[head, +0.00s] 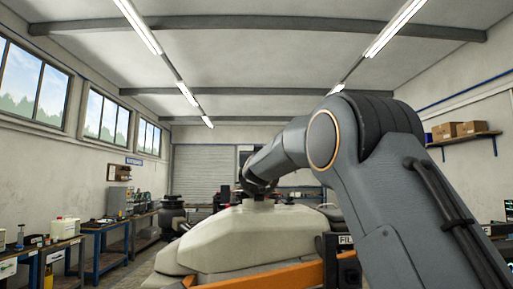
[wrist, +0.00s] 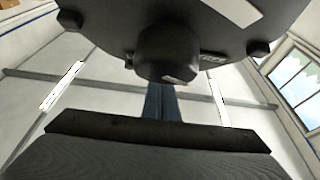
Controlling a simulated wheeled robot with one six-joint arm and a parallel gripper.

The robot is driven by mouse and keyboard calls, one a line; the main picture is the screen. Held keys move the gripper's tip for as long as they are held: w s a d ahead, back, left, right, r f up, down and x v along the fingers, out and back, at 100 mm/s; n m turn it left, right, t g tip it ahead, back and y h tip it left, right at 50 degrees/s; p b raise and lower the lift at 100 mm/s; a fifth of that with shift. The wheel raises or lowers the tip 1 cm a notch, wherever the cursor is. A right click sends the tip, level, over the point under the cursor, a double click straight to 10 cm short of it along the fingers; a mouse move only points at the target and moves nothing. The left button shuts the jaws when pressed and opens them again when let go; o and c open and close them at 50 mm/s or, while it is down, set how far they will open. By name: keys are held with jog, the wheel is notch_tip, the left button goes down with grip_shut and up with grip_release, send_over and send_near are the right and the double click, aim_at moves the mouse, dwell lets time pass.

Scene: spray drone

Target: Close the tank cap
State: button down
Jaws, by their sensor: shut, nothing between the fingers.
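The large cream tank (head: 260,235) of the drone sits in the middle of the head view. My arm reaches over it, its far end just above the tank's top. In the wrist view a dark round cap (wrist: 215,35) with lugs on its rim and a short central knob (wrist: 168,53) fills the top. My gripper (wrist: 162,98) is shut and empty, its fingers pointing at the cap. Their tips run up to the knob and are partly hidden by it. I cannot tell whether they touch it. In the head view my arm hides the gripper and the cap cannot be made out.
An orange bar (head: 265,276) of the drone crosses in front of the tank. Blue workbenches (head: 100,258) with bottles and equipment line the left wall. A shelf with cardboard boxes (head: 472,127) is on the right wall.

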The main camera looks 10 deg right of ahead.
jog(key=w+d+f+g+p, duration=0.1)
jog(key=w+f+g+p, duration=0.2)
jog(key=w+f+p, duration=0.2)
jog(key=w+p, duration=0.2)
jog(key=p, duration=0.2)
jog(key=shift+w+f+p, duration=0.15)
jog(key=shift+w+p, duration=0.2)
jog(key=shift+w, duration=0.05)
dwell(0.4)
